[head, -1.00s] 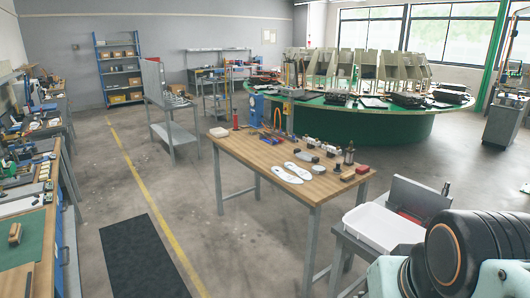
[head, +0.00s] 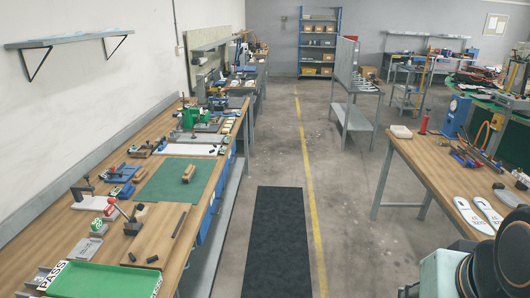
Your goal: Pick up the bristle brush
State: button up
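A small tan wooden block that looks like the bristle brush (head: 188,173) lies on the green mat (head: 160,188) on the long left workbench. It is too small to make out its bristles clearly. Nothing touches it except the mat beneath. Part of my arm shows at the lower right corner, far from the brush. My gripper itself is not in view.
The left workbench (head: 158,224) also carries a green PASS tray (head: 105,281), a lever tool (head: 131,218) and several small fixtures. A dark floor mat (head: 275,240) lies in the clear aisle. A wooden table (head: 420,155) with white insoles (head: 472,214) stands on the right.

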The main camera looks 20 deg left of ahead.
aim_at(190, 171)
jog(key=i+u, duration=0.3)
jog(key=i, duration=0.25)
jog(key=i+u, duration=0.3)
jog(key=i, duration=0.25)
jog(key=i+l+u, duration=0.25)
jog(key=i, duration=0.95)
jog(key=i+u, duration=0.35)
jog(key=i+j+u, duration=0.1)
jog(key=u, duration=0.25)
jog(key=i+l+u, duration=0.1)
jog(key=i+u, duration=0.25)
jog(key=k, duration=0.1)
